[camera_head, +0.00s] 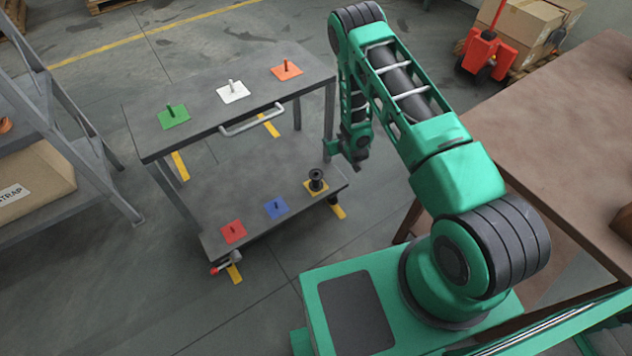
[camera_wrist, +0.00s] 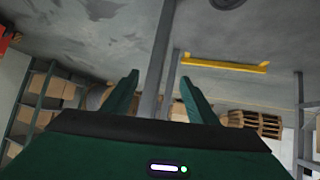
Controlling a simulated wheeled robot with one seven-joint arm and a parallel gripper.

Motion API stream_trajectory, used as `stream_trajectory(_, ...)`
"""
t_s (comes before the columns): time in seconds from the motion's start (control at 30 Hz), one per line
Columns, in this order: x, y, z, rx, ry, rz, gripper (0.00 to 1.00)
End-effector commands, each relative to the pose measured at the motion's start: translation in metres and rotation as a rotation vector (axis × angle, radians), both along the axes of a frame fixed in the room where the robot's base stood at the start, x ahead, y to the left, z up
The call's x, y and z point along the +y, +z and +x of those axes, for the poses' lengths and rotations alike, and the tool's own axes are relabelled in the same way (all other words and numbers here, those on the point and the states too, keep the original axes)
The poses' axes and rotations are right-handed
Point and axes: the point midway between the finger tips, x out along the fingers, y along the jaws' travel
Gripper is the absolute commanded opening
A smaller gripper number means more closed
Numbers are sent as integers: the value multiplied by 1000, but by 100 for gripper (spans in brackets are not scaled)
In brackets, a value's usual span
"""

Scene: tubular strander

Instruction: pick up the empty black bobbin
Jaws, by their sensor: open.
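The black bobbin (camera_head: 316,179) stands upright on the yellow plate (camera_head: 316,187), at the right end of the grey cart's lower shelf (camera_head: 262,165). No wire shows on it at this size. My gripper (camera_head: 346,160) hangs beside the cart's right end, above and to the right of the bobbin and apart from it. In the wrist view its two green fingers (camera_wrist: 160,90) are spread with nothing held between them. I cannot make out the bobbin clearly in the wrist view; a dark round thing is cut off at its top edge.
The cart's upper shelf (camera_head: 250,70) carries green, white and orange peg plates and partly overhangs the lower shelf. Red (camera_head: 233,231) and blue (camera_head: 276,207) peg plates lie left of the bobbin. A cart leg (camera_head: 329,104) stands near my arm. A brown table (camera_head: 570,120) is at right.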

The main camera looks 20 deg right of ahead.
Motion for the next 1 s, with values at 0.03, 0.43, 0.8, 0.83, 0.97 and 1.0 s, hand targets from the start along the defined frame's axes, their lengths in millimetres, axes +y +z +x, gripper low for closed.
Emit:
stream_trajectory(0.03,9,-23,-9,-12,16,7,53)
stream_trajectory(0.43,58,-138,-85,-189,105,78,53)
stream_trajectory(0.8,70,-167,-108,-252,124,105,53)
stream_trajectory(0.83,70,-168,-104,-253,125,105,53)
stream_trajectory(0.97,73,-176,-86,-252,124,104,53)
stream_trajectory(1.0,74,-178,-81,-253,124,104,53)
